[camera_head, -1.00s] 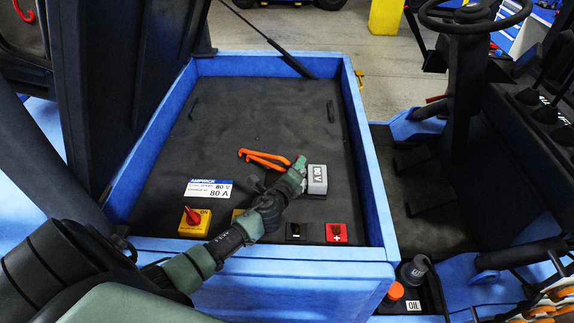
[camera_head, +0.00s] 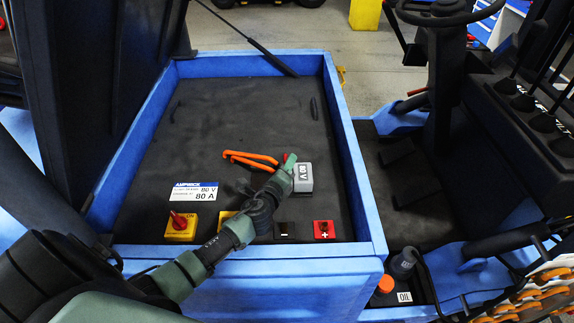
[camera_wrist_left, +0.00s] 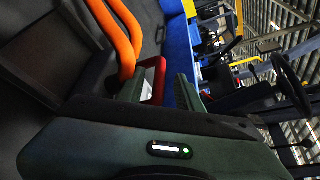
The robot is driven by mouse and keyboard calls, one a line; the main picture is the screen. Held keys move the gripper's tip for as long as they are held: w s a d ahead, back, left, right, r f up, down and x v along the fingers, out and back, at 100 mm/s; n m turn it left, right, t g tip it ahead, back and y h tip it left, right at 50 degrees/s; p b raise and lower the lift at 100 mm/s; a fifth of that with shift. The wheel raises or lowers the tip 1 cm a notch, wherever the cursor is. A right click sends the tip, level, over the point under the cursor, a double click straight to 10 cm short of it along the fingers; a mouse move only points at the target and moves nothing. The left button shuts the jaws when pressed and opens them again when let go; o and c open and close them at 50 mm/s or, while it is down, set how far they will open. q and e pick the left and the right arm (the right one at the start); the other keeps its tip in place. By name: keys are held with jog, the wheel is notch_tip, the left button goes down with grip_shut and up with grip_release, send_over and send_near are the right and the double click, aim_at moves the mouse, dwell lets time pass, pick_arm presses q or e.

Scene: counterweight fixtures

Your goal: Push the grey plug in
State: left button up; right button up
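The grey plug (camera_head: 305,178), a block marked 80 V, sits on the dark deck inside the blue tray (camera_head: 350,160). My left gripper (camera_head: 289,162) is at its left side, close against it; I cannot tell if they touch. A small red part (camera_head: 284,157) shows at the gripper's tip. In the left wrist view, the two dark green fingers (camera_wrist_left: 160,90) stand apart with a red part (camera_wrist_left: 157,68) between them. Whether they grip it is unclear. The plug's left side and its socket are hidden. My right gripper is out of view.
Orange cables (camera_head: 250,158) lie left of the plug. In front are a yellow box with a red knob (camera_head: 180,226), a black terminal (camera_head: 284,230) and a red plus terminal (camera_head: 324,230). The deck behind is clear. The steering wheel (camera_head: 450,14) stands right.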

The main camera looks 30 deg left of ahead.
pick_arm(q)
jog(key=v, duration=0.7)
jog(key=shift+s+b, duration=0.15)
jog(key=shift+b, duration=0.15)
